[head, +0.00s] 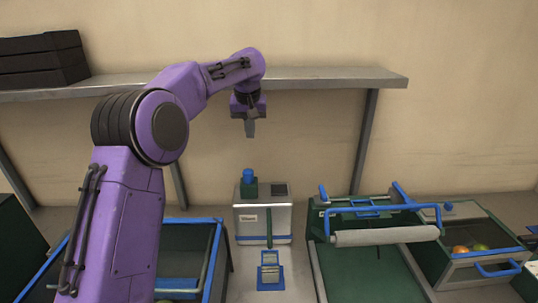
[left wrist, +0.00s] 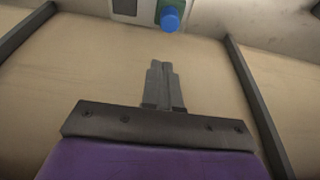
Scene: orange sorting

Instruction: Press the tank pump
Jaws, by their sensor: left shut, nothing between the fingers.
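The tank (head: 263,217) is a pale metal box with a blue trim line, standing near the back wall in the head view. Its pump has a blue knob (head: 248,175) on a green block at the top left of the tank. My left gripper (head: 250,129) points down above the tank, with a clear gap over the blue knob. Its fingers are shut and empty. In the left wrist view, the closed fingers (left wrist: 160,70) show at the middle and the blue knob (left wrist: 170,19) at the top edge, apart from them. My right gripper is not in view.
A grey shelf (head: 310,77) runs along the wall behind my left arm. A blue-rimmed bin (head: 215,262) stands left of the tank. A green conveyor with a grey roller (head: 386,236) stands right, beside a bin (head: 485,268) of fruit. A small device (head: 269,266) sits in front of the tank.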

